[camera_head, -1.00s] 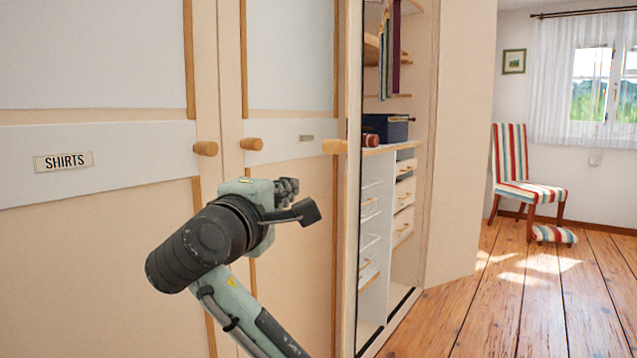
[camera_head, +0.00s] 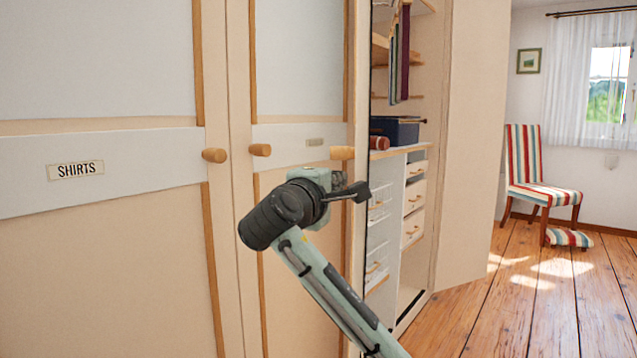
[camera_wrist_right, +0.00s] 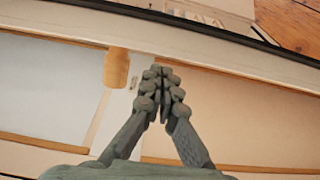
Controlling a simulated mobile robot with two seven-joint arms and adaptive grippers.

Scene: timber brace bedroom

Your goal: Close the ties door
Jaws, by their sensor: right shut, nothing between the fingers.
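The wardrobe has an open section (camera_head: 410,110) where ties (camera_head: 404,55) hang above a shelf. A cream panel (camera_head: 470,150) stands at its right side, apparently the door swung outward; no label shows on it. Left of the opening is a door with a small unreadable label (camera_head: 315,142) and a wooden knob (camera_head: 341,153) near its right edge. My right gripper (camera_head: 362,191) is shut and empty, just below and right of that knob in the picture. In the right wrist view its fingers (camera_wrist_right: 163,80) meet, with a knob (camera_wrist_right: 116,67) beside them. Contact cannot be told.
The SHIRTS door (camera_head: 100,230) is at the left with its own knob (camera_head: 214,155). A dark blue box (camera_head: 395,128) and drawers (camera_head: 414,195) are inside the opening. A striped chair (camera_head: 540,175) and footstool (camera_head: 568,239) stand at the right on open wooden floor.

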